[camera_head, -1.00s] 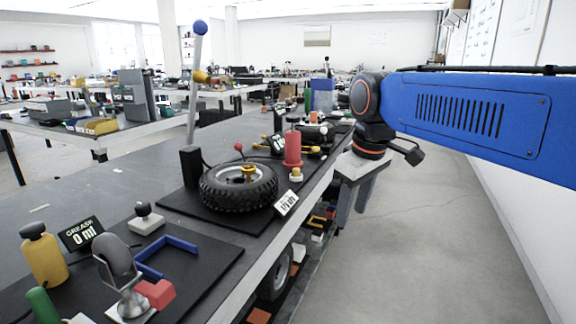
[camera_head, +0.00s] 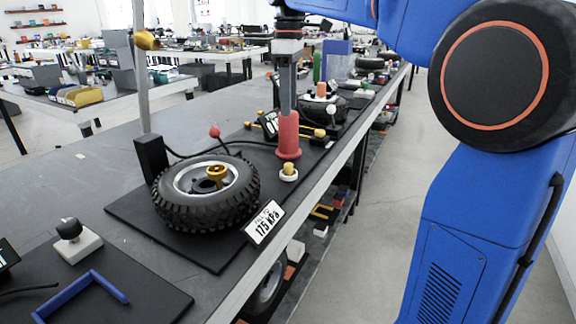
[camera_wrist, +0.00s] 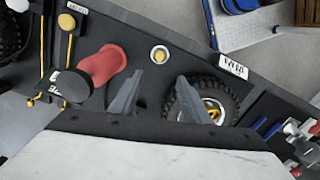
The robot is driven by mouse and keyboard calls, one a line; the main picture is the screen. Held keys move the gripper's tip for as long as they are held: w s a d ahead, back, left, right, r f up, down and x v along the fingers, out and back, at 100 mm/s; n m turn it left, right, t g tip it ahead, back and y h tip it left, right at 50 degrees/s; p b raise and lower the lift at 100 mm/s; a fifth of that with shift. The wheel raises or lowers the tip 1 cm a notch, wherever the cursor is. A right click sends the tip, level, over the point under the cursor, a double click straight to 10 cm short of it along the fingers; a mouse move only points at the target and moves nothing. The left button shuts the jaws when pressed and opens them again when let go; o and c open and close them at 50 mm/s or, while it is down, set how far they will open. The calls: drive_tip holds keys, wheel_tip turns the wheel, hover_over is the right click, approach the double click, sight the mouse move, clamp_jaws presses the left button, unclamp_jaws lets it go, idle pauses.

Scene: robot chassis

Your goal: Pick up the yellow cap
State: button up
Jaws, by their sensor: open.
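My gripper (camera_head: 286,106) points down above the bench, overlapping the top of the red cylinder in the head view. In the wrist view my gripper (camera_wrist: 158,80) has its fingers apart with nothing between them. The cap is uncovered in both views.
A black-tyred wheel (camera_head: 205,210) with a gold hub piece lies left of the cap. A pressure sign (camera_head: 264,222) stands at the bench edge. A red-knobbed lever (camera_head: 214,132) and yellow-ended rods (camera_head: 318,131) are nearby. The floor aisle on the right is clear.

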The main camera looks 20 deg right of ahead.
sight(288, 164)
wheel_tip(288, 164, down, 17)
drive_tip(key=shift+f, duration=0.15)
clamp_jaws()
idle(0.7)
